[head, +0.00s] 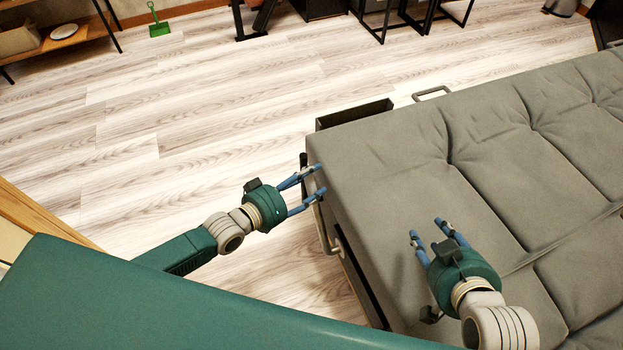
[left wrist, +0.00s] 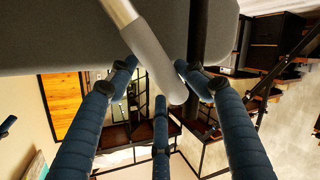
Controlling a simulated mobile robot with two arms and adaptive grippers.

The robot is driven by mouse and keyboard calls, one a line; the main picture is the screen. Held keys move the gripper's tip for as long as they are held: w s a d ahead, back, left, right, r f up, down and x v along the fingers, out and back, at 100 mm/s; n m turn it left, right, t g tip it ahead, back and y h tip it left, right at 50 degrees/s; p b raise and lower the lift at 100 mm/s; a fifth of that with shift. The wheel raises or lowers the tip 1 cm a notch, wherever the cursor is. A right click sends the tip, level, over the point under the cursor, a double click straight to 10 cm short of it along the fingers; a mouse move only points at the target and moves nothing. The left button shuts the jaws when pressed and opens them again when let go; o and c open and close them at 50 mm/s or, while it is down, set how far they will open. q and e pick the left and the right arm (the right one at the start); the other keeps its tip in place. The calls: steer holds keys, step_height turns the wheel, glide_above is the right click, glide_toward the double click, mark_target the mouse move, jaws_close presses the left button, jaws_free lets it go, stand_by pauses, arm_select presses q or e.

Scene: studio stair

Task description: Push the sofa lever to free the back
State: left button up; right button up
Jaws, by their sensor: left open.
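The grey sofa (head: 385,150) with a tufted cushion fills the right of the head view. In the left wrist view the lever (left wrist: 155,50), a metal rod with a thick grey grip, comes down from the top. Its rounded end is between the spread blue fingers of my left gripper (left wrist: 160,95); contact is unclear. In the head view my left gripper (head: 318,180) is open at the sofa's left end, beside a dark upright piece (head: 303,160) that may be the lever's grip. My right gripper (head: 436,230) is over the cushion, its fingers apart and empty.
A curved metal bar (head: 325,235) is on the sofa's left end, below my left gripper. A dark box-like part (head: 354,114) and a metal loop (head: 432,93) are along its far side. Wooden floor (head: 190,110) is clear to the left; a green dustpan (head: 158,28) lies far off.

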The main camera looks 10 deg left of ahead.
arm_select(q)
steer(key=v, duration=0.7)
steer(key=shift+s, duration=0.15)
steer(key=shift+a, duration=0.1)
